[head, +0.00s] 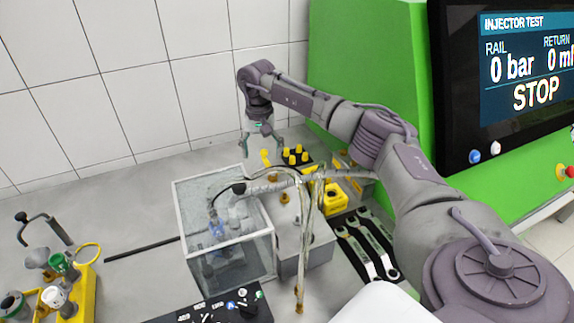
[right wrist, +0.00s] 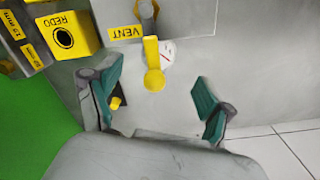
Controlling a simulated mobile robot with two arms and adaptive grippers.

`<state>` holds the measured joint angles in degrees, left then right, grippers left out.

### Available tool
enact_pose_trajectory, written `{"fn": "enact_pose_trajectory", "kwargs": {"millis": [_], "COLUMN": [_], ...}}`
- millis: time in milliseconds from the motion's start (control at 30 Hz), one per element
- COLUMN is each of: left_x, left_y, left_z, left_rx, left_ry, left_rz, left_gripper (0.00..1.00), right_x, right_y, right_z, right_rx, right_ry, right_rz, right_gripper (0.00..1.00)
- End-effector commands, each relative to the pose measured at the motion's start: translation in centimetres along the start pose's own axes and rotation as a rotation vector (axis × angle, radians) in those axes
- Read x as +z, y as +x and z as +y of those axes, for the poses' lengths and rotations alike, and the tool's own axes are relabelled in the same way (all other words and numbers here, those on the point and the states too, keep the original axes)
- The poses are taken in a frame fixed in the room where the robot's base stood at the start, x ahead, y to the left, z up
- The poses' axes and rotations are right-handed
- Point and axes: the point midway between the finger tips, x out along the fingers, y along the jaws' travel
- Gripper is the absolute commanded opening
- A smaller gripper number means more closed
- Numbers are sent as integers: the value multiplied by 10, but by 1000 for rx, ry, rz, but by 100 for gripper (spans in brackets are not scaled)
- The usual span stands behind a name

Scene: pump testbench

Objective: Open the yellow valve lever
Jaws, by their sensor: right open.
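The yellow valve lever (right wrist: 152,62) shows in the right wrist view as a short flat bar with a round end. It joins a grey valve fitting next to a yellow VENT label (right wrist: 121,32). My right gripper (right wrist: 157,76) is open and empty, with its teal fingertips on either side of the lever's round end in the picture. I cannot tell whether they touch it. In the head view, my right gripper (head: 261,147) points down at the back of the bench, and a small yellow piece shows just under it. My left gripper is not in view.
A clear tank (head: 192,232) and a grey box (head: 318,250) with a bent pipe stand in front of my right gripper. Yellow-capped parts (head: 295,155) and a yellow REDO block (right wrist: 66,38) are close by. A green cabinet (head: 345,60) stands behind my right arm.

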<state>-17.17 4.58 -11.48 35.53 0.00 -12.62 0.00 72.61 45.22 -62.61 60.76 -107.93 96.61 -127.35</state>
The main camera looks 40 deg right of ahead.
Motion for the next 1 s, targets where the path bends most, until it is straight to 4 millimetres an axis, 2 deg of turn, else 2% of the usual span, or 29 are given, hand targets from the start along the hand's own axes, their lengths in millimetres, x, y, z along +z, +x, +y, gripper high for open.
{"fn": "enact_pose_trajectory", "kwargs": {"millis": [167, 800, 1000], "left_x": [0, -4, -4], "left_y": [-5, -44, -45], "left_z": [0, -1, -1], "left_rx": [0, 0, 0], "left_ry": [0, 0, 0], "left_rz": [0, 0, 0], "left_gripper": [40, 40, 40], "right_x": [0, 0, 0], "right_y": [-6, -57, -60], "right_z": [0, 0, 0], "right_rx": [0, 1, 2], "right_ry": [0, 0, 0], "right_rz": [0, 0, 0], "right_gripper": [81, 81, 81]}}
